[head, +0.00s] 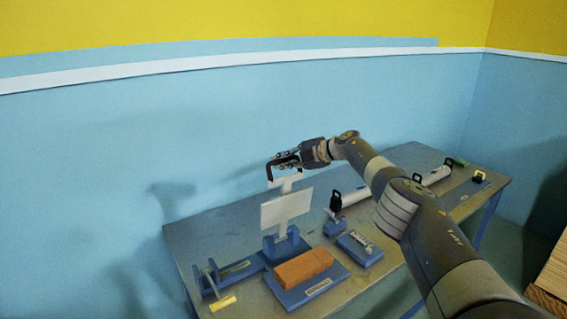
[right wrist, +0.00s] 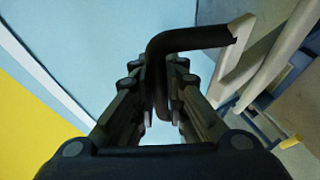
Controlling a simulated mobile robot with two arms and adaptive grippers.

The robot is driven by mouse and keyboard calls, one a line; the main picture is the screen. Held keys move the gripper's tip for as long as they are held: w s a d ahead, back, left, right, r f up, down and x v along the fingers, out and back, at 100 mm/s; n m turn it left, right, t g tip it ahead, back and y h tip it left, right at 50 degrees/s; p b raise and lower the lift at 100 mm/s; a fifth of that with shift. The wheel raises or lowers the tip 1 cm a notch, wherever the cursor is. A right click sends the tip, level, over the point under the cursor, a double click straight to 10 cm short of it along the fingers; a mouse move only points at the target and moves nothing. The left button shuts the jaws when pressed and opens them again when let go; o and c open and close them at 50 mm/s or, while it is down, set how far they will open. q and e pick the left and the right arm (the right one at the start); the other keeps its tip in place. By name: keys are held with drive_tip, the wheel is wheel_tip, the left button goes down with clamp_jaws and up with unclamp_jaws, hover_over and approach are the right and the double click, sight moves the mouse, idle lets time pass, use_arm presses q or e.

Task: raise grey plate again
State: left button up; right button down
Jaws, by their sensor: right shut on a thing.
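The grey plate (head: 287,208) stands upright, slightly tilted in the picture, with a narrower neck above it and a stem below. Its lower stem reaches down to the blue forked stand (head: 272,250); I cannot tell how deep it sits there. A black bent handle (head: 270,170) is at its top. My right gripper (head: 288,161) is shut on this handle. In the right wrist view the handle (right wrist: 195,38) runs between my fingers (right wrist: 163,112), and the pale plate edge (right wrist: 236,60) shows at the upper right. My left gripper is out of view.
An orange block (head: 302,268) lies on a blue base in front of the stand. A blue fixture with a yellow handle (head: 222,303) is at the left. A blue tray (head: 360,249) and a white roll (head: 352,198) are to the right. The wall is close behind.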

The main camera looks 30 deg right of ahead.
drive_tip(key=shift+w+r, duration=0.15)
drive_tip(key=shift+r, duration=0.05)
idle(0.4)
drive_tip(key=c, duration=1.9)
unclamp_jaws()
drive_tip(key=shift+a+f, duration=0.1)
drive_tip(key=shift+a, duration=0.05)
drive_tip(key=shift+d+v, duration=0.2)
drive_tip(key=shift+v, duration=0.8)
drive_tip(key=v, duration=0.9)
drive_tip(key=shift+s+r, duration=0.25)
drive_tip(key=shift+s, duration=0.05)
